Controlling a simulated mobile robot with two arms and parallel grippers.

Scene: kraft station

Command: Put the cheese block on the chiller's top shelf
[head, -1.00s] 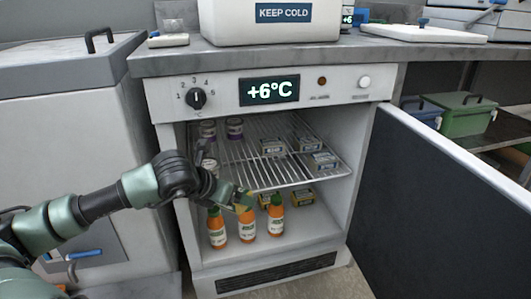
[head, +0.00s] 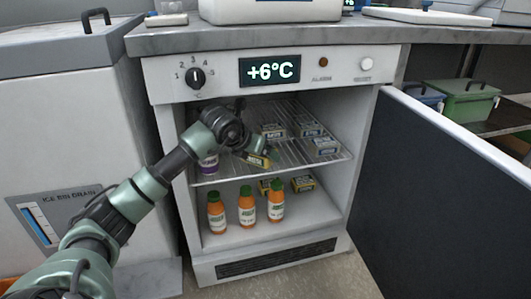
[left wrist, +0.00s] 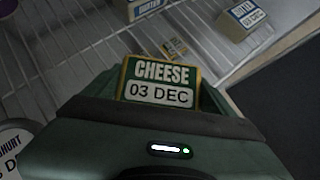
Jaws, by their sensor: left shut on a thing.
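The cheese block (left wrist: 160,82) is a small green, yellow and white box with a "CHEESE 03 DEC" label. My left gripper (head: 246,152) is shut on it, and the block (head: 258,160) also shows in the head view. The gripper is inside the open chiller (head: 160,75), at the height of the wire top shelf (head: 290,160). The block is over the front middle of that shelf; I cannot tell whether it touches the wires. In the left wrist view the shelf wires (left wrist: 75,55) show behind the block. My right gripper is not in view.
Small butter boxes (head: 325,147) stand at the shelf's right and back. A purple-labelled yoghurt pot (head: 208,163) is left of the gripper. Orange bottles (head: 246,206) and more boxes (head: 303,183) are on the lower level. The chiller door (head: 445,190) stands open at right.

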